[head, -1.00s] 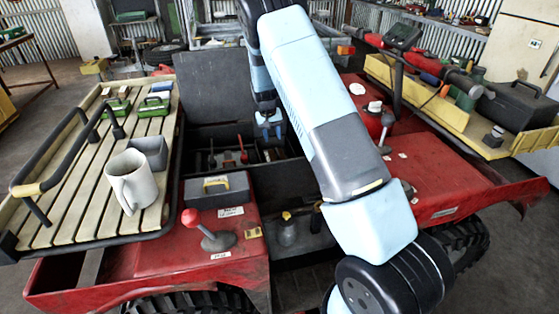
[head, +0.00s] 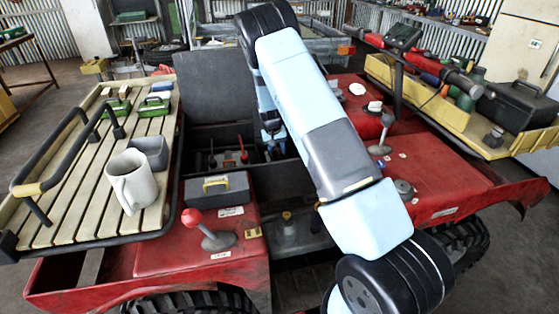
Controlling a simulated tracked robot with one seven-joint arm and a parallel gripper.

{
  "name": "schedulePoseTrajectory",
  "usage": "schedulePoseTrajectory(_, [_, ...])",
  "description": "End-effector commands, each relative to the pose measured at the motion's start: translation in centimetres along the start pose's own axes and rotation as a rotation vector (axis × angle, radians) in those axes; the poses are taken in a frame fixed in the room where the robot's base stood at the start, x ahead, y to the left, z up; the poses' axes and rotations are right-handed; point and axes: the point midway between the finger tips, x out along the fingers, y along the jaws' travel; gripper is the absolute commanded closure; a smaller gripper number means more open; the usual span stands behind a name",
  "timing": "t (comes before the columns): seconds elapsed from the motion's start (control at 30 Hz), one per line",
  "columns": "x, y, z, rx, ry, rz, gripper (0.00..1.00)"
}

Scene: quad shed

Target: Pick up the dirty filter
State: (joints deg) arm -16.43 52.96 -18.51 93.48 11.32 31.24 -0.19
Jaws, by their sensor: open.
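No part is plainly marked as the dirty filter. A grey block with a yellow handle (head: 217,189) lies on the red bodywork at the front left of the open black compartment (head: 203,140); I cannot tell whether it is the filter.
The slatted rack (head: 75,205) holds a white mug (head: 132,182) and a grey open bin (head: 151,150). A red-knobbed lever (head: 208,232) stands at the front. A yellow tray (head: 455,112) with a black toolbox (head: 515,104) is at right. A dark raised lid (head: 214,86) stands behind the compartment.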

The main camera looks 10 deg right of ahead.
Motion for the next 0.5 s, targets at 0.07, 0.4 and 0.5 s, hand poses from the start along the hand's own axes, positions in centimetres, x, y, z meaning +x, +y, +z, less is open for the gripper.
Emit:
schedulePoseTrajectory(0.07, [-0.02, 0.00, 0.00, 0.000, 0.000, 0.000, 0.57])
schedulePoseTrajectory(0.4, [-0.03, 0.01, 0.00, 0.000, 0.000, 0.000, 0.88])
schedulePoseTrajectory(0.5, [-0.03, 0.01, 0.00, 0.000, 0.000, 0.000, 0.97])
